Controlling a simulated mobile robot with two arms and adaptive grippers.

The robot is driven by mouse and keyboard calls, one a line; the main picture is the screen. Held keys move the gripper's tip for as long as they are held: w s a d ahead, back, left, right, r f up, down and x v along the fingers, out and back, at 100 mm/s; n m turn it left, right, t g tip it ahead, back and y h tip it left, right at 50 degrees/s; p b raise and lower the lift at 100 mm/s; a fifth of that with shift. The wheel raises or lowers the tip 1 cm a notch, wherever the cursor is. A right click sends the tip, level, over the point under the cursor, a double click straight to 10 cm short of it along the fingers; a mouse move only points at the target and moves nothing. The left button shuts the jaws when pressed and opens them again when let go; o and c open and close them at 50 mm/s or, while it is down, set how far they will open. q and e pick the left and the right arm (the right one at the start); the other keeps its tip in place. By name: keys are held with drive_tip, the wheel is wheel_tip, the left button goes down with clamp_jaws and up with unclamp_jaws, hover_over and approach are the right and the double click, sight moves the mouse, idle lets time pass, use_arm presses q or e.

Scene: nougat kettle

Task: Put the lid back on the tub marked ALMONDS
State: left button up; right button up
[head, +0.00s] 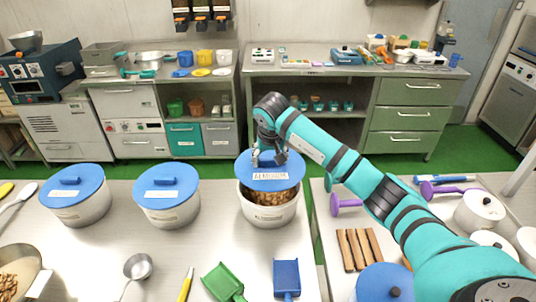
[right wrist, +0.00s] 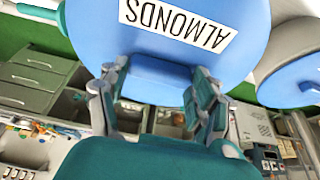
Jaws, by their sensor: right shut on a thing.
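My right gripper (head: 269,158) is shut on the handle of a blue lid (head: 262,178), above a white tub (head: 270,214). In the right wrist view the lid (right wrist: 235,20) carries a white label reading ALMONDS, and the gripper's fingers (right wrist: 158,82) are on either side of its handle. The lid looks tilted and sits over the back part of the tub. The tub's front opening shows brown nuts. Whether the lid touches the back rim I cannot tell. The tub's front label is too small to read. My left gripper is not in view.
Two white tubs with blue lids (head: 172,188) (head: 77,186) stand to the left. A green scoop (head: 222,282), a blue scoop (head: 287,278) and a yellow-handled tool (head: 186,285) lie in front. Another blue lid (head: 385,284) and wooden strips (head: 358,249) are on the right table.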

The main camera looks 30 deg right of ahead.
sight(270, 168)
drive_tip(key=shift+f, duration=0.6)
drive_tip(key=f+b, duration=0.2)
drive_tip(key=f, duration=0.1)
drive_tip(key=shift+w+f+b, duration=0.2)
drive_tip(key=shift+f+b, duration=0.05)
drive_tip(key=shift+b, duration=0.05)
drive_tip(key=shift+f, duration=0.3)
drive_tip(key=shift+f+b, duration=0.35)
drive_tip(key=shift+b, duration=0.15)
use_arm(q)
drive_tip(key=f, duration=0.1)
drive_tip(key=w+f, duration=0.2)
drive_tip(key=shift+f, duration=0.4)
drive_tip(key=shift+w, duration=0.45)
use_arm(e)
drive_tip(key=shift+s, duration=0.1)
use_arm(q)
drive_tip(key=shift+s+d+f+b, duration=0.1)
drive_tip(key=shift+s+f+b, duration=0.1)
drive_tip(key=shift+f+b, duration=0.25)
use_arm(e)
drive_tip(key=shift+f, duration=0.4)
